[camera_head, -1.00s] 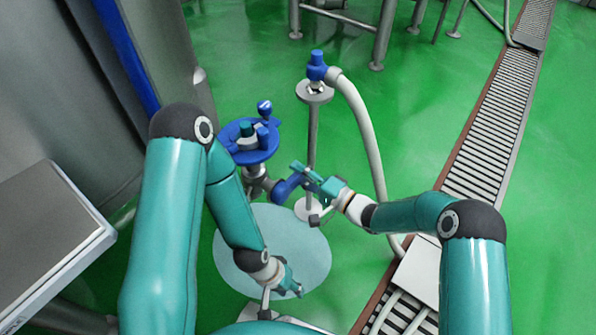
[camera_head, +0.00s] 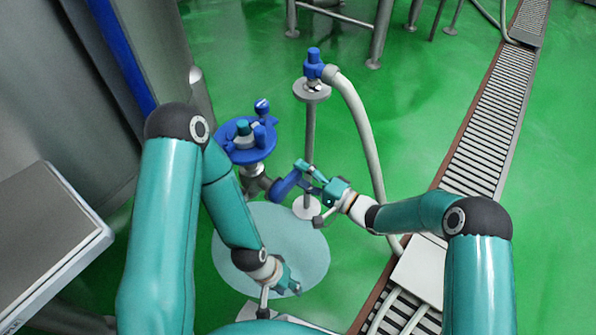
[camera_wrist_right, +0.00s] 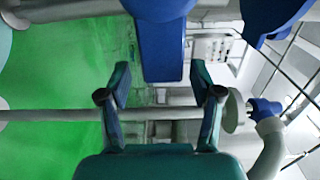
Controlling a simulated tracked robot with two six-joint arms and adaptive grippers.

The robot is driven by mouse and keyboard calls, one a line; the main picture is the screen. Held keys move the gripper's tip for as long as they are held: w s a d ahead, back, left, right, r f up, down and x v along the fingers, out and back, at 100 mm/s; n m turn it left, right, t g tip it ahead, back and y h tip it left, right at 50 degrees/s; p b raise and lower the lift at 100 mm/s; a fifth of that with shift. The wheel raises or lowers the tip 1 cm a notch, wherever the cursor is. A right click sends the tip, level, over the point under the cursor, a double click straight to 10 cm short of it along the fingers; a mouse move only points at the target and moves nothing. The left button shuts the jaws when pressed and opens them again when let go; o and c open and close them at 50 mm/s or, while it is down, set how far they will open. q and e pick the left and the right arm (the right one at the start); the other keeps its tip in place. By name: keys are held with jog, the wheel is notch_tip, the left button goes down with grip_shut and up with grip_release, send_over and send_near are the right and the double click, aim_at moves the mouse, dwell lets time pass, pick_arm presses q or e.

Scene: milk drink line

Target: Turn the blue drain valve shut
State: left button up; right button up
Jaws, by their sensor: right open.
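The blue drain valve handle (camera_head: 284,187) sticks out to the right from the metal pipe fitting below the blue round plate. It also shows in the right wrist view as a flat blue lever (camera_wrist_right: 162,48), upper middle. My right gripper (camera_head: 311,176) is at the handle's right end. In the right wrist view its open fingers (camera_wrist_right: 160,76) lie either side of the lever's end; I see no clear contact. My left gripper (camera_head: 290,283) hangs low over the pale round disc, away from the valve; its jaw state is unclear.
A blue round plate (camera_head: 234,153) with small fittings stands above the valve. A thin metal stand (camera_head: 311,130) with a blue-topped hose fitting (camera_head: 314,66) rises just behind my right gripper. A grey hose (camera_head: 368,140) curves down beside it. A floor drain grate (camera_head: 490,140) runs right.

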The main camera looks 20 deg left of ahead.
jog(key=v, duration=1)
jog(key=shift+d, duration=0.4)
jog(key=s+d+r+m+t+h+p, duration=0.1)
jog(key=d+r+t+h+p, duration=0.2)
jog(key=d+r+h+p, duration=1)
jog(key=s+d+r+n+g+p, duration=0.1)
jog(key=s+d+r+g+p, duration=0.1)
jog(key=s+p, duration=0.8)
jog(key=s+d+r+n+g+p, duration=0.1)
jog(key=s+d+g+p, duration=0.3)
jog(key=s+p, duration=0.6)
jog(key=shift+s+r+g+p, duration=0.15)
jog(key=shift+r+g+p, duration=0.35)
jog(key=shift+r+g, duration=0.25)
